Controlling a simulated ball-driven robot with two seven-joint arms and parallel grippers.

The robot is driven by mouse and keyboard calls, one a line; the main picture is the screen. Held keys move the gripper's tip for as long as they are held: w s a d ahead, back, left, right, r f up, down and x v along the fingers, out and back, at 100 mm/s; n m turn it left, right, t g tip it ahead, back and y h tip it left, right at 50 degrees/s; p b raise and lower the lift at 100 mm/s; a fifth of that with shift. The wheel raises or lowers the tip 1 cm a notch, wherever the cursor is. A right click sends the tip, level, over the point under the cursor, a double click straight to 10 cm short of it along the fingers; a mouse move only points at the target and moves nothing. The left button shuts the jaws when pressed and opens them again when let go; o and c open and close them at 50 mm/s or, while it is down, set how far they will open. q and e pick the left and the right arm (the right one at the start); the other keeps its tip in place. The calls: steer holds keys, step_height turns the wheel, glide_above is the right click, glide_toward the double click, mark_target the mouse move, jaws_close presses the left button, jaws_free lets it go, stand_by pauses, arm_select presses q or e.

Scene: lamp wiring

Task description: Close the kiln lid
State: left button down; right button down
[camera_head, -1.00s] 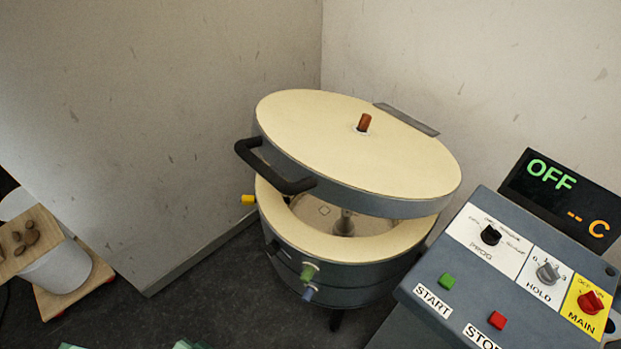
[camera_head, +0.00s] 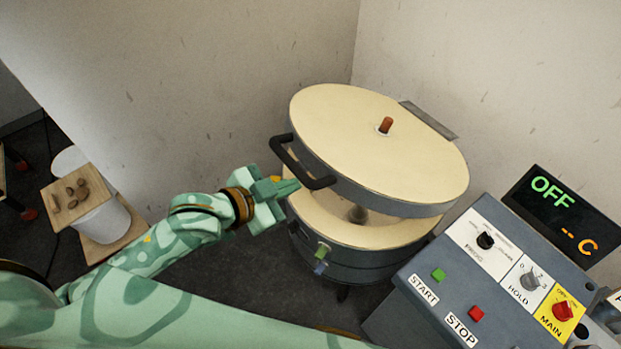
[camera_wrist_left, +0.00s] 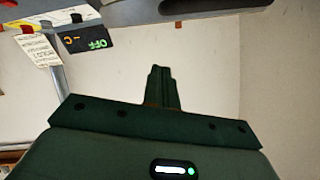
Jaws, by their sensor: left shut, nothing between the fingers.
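The round kiln (camera_head: 345,262) stands in the corner. Its cream-topped lid (camera_head: 375,150) is tilted partly open, with a gap showing the inside at the front. A black handle (camera_head: 303,168) sticks out from the lid's left front edge. My left gripper (camera_head: 290,187) is shut and empty, just left of and close to the handle; I cannot tell whether it touches. In the left wrist view the shut fingers (camera_wrist_left: 165,88) show dark green against a pale surface. My right gripper is not in view.
A grey control panel (camera_head: 460,280) with knobs and buttons stands at the right, its display (camera_head: 560,215) reading OFF. A white bucket (camera_head: 103,228) with a board of brown lumps stands at the left. Walls close in behind the kiln.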

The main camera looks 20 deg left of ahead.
arm_select(q)
glide_above(310, 184)
steer(key=s+d, duration=0.2)
step_height(310, 184, down, 4)
steer(key=shift+w+a+f, duration=0.15)
steer(key=shift+a+f, duration=0.05)
steer(key=shift+f, duration=0.4)
steer(key=shift+w+a+f, duration=0.15)
steer(key=shift+a+f, duration=0.05)
steer(key=shift+f, duration=0.35)
steer(key=shift+a+f, duration=0.4)
steer(key=shift+f, duration=0.2)
steer(key=shift+d, duration=0.1)
steer(key=shift+f, duration=0.1)
